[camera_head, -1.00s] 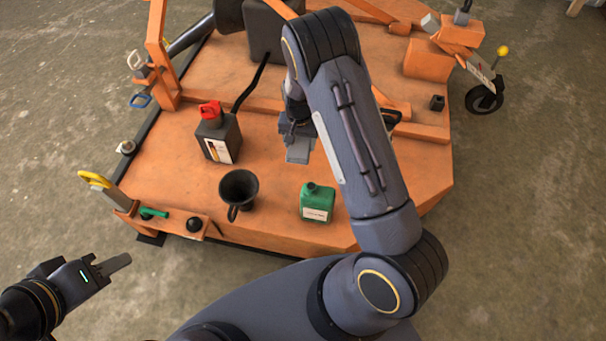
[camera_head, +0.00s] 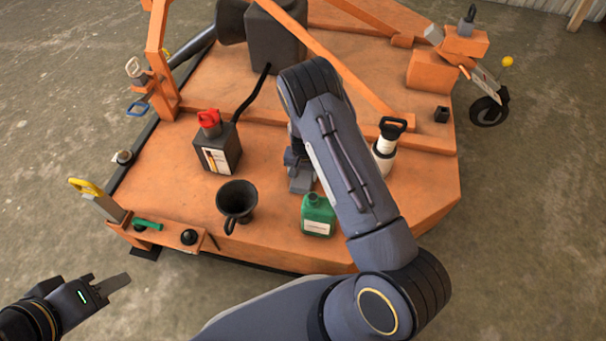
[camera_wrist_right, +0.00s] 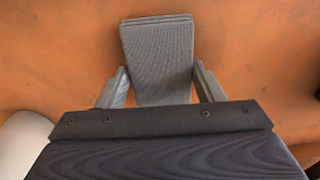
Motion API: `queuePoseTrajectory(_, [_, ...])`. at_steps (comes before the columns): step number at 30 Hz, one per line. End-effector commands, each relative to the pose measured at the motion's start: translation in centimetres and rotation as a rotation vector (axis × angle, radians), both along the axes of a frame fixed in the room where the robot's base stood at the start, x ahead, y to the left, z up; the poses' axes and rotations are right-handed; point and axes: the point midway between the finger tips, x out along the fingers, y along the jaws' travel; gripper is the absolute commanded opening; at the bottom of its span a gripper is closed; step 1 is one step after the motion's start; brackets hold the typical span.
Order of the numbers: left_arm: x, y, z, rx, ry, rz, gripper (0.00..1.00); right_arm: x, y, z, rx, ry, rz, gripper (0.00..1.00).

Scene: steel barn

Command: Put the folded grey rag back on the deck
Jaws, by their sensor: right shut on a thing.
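The folded grey rag (camera_wrist_right: 157,45) is a flat, ribbed rectangular bundle between the two fingers of my right gripper (camera_wrist_right: 160,84), which is shut on it. In the head view the grey rag (camera_head: 302,184) shows just below my right gripper (camera_head: 298,164), partly hidden by my arm. It is low over the orange deck (camera_head: 275,150); I cannot tell whether it touches. My left gripper (camera_head: 112,284) is off the deck at the lower left, over the floor, holding nothing visible.
A green jug (camera_head: 318,215) stands close in front of the rag. A black funnel (camera_head: 237,200) and a dark red-capped can (camera_head: 218,145) stand to its left. A white container with a black handle (camera_head: 386,148) stands to its right, behind my arm. Orange bars cross the deck's far half.

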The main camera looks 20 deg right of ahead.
Motion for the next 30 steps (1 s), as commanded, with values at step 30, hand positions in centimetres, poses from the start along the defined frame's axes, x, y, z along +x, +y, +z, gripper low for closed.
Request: queuePoseTrajectory(30, [0.0, 0.0, 2.4, 0.0, 0.0, 0.0, 0.36, 0.1, 0.1, 5.3, 0.001, -0.003, 0.002, 0.83])
